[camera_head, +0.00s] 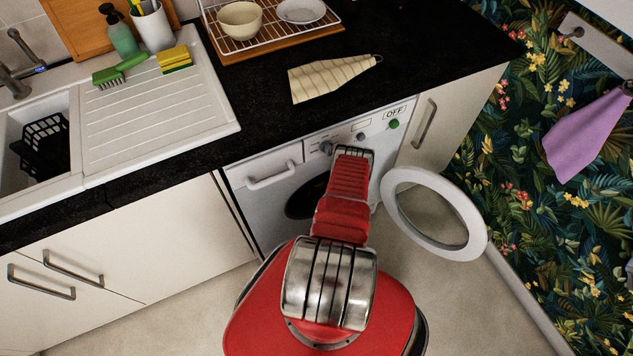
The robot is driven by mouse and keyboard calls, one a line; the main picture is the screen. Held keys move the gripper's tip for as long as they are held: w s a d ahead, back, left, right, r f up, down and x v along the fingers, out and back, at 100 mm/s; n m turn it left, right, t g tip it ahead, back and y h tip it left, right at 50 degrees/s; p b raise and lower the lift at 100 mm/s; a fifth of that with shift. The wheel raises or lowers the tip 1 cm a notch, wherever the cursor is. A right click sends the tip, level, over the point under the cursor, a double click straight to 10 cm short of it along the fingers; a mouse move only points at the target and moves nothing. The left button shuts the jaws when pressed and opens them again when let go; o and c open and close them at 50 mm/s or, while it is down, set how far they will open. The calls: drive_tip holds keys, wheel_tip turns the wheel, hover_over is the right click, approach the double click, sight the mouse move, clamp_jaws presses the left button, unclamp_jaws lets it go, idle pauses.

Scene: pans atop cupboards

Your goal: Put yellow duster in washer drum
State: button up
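A pale yellowish cloth (330,77) with darker stripes lies flat on the black worktop above the washer, with a small loop at its right end. It is the only duster-like yellow cloth I see. The white washer (275,165) stands under the worktop. Its round door (398,228) is swung open to the right. The dark drum opening (303,200) is partly hidden by my red arm. My arm reaches up in front of the washer. My gripper's fingers are hidden, so I cannot see what they hold.
A sink (65,190) and ribbed drainer (150,110) are at left, with a yellow sponge (174,58) and green brush (121,70). A dish rack (265,35) with a bowl stands behind the cloth. A purple cloth (588,137) hangs at right. Floor beside the open door is clear.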

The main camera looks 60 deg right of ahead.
sight(321, 188)
drive_tip(key=shift+w+d+f, duration=0.1)
drive_tip(key=shift+w+f, duration=0.05)
drive_tip(key=shift+f, duration=0.3)
drive_tip(key=o, duration=1.1)
drive_tip(key=v, duration=1.1)
drive_tip(key=shift+d, duration=0.1)
drive_tip(key=shift+s+a+r, duration=0.25)
drive_tip(key=shift+s+a, duration=0.05)
drive_tip(key=shift+s, duration=0.15)
drive_tip(key=shift+w+r, duration=0.1)
